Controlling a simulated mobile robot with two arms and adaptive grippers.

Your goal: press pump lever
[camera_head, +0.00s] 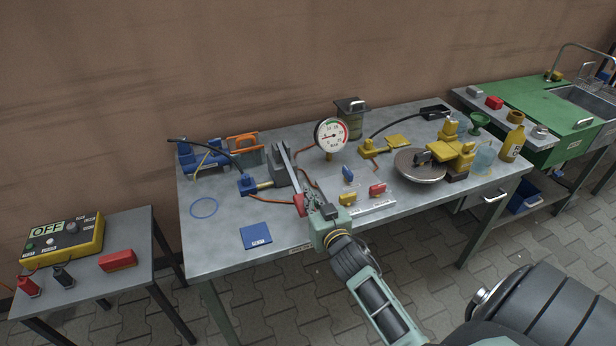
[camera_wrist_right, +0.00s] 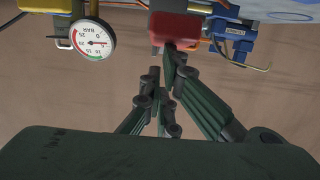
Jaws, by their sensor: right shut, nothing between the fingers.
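The pump (camera_head: 281,172) is a grey block on the workbench with a long grey lever (camera_head: 288,168) that ends in a red grip (camera_head: 299,204). My right gripper (camera_head: 311,199) is shut and empty, right beside the red grip. In the right wrist view the red grip (camera_wrist_right: 176,30) is just past the closed fingertips (camera_wrist_right: 170,62); I cannot tell whether they touch. A round pressure gauge (camera_head: 330,135) stands behind the pump to the right and also shows in the wrist view (camera_wrist_right: 93,39). My left gripper is not in view.
The grey workbench (camera_head: 225,250) also holds a blue plate (camera_head: 256,236), a clear panel with coloured valves (camera_head: 362,202) and a round metal disc (camera_head: 420,166). A yellow control box (camera_head: 62,240) is on the left side table. The bench's front left is mostly clear.

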